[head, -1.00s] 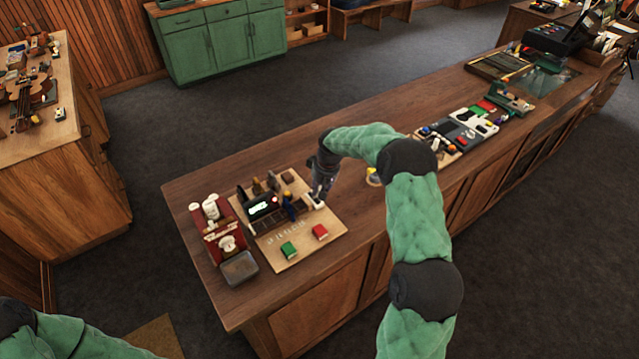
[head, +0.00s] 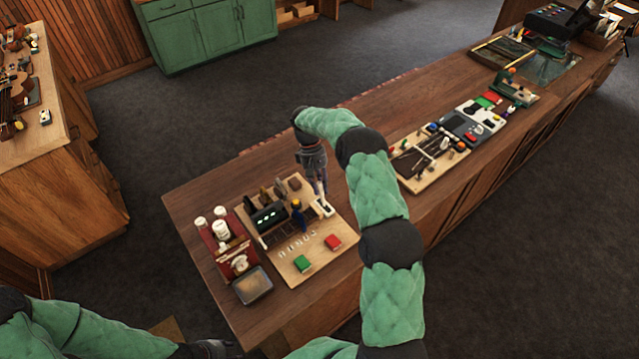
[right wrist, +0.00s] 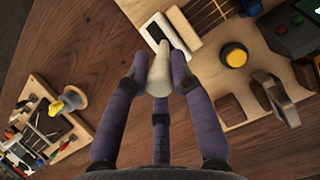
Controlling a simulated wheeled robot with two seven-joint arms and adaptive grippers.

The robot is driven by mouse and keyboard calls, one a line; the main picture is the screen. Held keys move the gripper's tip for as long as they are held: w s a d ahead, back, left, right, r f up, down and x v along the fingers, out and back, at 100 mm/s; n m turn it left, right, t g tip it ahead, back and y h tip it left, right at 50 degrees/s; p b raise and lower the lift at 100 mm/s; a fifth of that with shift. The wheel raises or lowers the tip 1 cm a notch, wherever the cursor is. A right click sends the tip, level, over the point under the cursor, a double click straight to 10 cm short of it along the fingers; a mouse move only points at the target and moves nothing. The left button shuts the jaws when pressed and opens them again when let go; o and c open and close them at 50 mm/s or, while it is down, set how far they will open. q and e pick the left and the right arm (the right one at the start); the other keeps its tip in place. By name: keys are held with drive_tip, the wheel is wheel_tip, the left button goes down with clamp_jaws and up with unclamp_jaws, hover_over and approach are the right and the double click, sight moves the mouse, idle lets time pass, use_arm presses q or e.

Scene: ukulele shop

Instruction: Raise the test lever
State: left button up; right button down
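The test lever (right wrist: 160,72) has a cream, tapered handle. In the right wrist view it rises from a white plate with a dark slot (right wrist: 150,33) at the edge of a light wooden board. My right gripper (right wrist: 160,62) has its purple fingers closed in around the handle, their dark inner sides seeming to touch it. In the head view my right gripper (head: 320,192) points down at the white plate (head: 324,208), and its fingers hide most of the handle. My left gripper (head: 215,349) is only a dark shape at the bottom edge; its fingers cannot be made out.
A red rack (head: 228,250) and a grey tray (head: 253,286) stand left. A tool board (head: 425,165) lies right.

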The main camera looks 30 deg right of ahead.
drive_tip(key=shift+w+a+f, duration=0.3)
drive_tip(key=shift+w+f, duration=0.05)
drive_tip(key=shift+f, duration=0.1)
drive_tip(key=shift+w+r, duration=0.1)
drive_tip(key=shift+w, duration=0.05)
drive_tip(key=c, duration=1.1)
unclamp_jaws()
drive_tip(key=shift+w, duration=0.15)
drive_tip(key=shift+r, duration=0.1)
drive_tip(key=shift+d+r, duration=0.1)
drive_tip(key=shift+d, duration=0.05)
drive_tip(key=shift+r, duration=0.25)
drive_tip(key=v, duration=1.1)
drive_tip(key=shift+w, duration=0.2)
